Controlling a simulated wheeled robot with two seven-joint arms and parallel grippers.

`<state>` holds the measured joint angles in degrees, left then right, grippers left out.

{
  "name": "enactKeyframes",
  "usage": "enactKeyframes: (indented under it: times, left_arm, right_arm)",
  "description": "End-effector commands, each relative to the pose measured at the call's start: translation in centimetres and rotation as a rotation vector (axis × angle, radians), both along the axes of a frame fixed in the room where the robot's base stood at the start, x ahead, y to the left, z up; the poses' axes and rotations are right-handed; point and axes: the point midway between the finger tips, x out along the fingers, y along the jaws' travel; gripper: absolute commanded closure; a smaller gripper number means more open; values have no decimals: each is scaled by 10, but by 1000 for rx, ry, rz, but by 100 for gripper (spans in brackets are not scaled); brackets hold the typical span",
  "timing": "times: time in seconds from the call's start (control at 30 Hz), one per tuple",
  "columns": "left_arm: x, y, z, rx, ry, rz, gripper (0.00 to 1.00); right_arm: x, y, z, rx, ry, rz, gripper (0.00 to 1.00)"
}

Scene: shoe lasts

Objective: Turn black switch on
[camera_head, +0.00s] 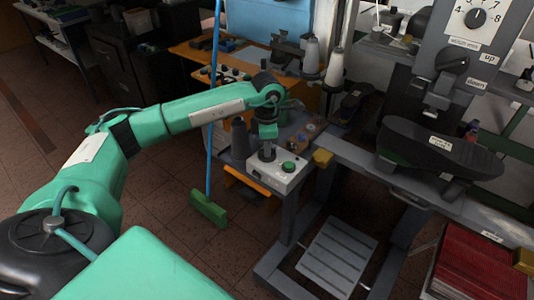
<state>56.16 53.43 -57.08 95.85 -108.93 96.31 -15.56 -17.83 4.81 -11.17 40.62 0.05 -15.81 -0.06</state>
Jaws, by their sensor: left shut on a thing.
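A pale control box (283,182) stands on the corner of the grey bench near the middle of the view. It has a green button (288,166) on its right side. My left arm reaches in from the left, and my left gripper (267,153) points down at the left part of the box top. The gripper is shut on the black switch, which is mostly hidden by the fingers. I cannot tell which way the switch is set. My right gripper is not in view.
A black shoe last (440,148) lies on the machine to the right, below a panel with a dial (476,17). Dark and grey thread cones (240,138) stand near the box. A blue-handled broom (208,207) stands upright left of the bench. A red crate (478,262) is at lower right.

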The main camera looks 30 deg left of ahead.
Motion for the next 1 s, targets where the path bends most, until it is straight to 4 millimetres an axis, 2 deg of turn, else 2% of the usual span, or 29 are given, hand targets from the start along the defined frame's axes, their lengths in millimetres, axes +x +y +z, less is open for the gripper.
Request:
enactKeyframes:
  times: [0.03,0.2,0.67,1.0]
  left_arm:
    - [1,0,-3,0,-4,-43,100]
    - [1,1,-2,0,-5,-205,100]
    - [1,0,-1,0,-4,-591,100]
    - [1,0,1,0,-5,-739,100]
  right_arm:
    - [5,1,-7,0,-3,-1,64]
    - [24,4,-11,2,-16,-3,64]
    - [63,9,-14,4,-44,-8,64]
    - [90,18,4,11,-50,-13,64]
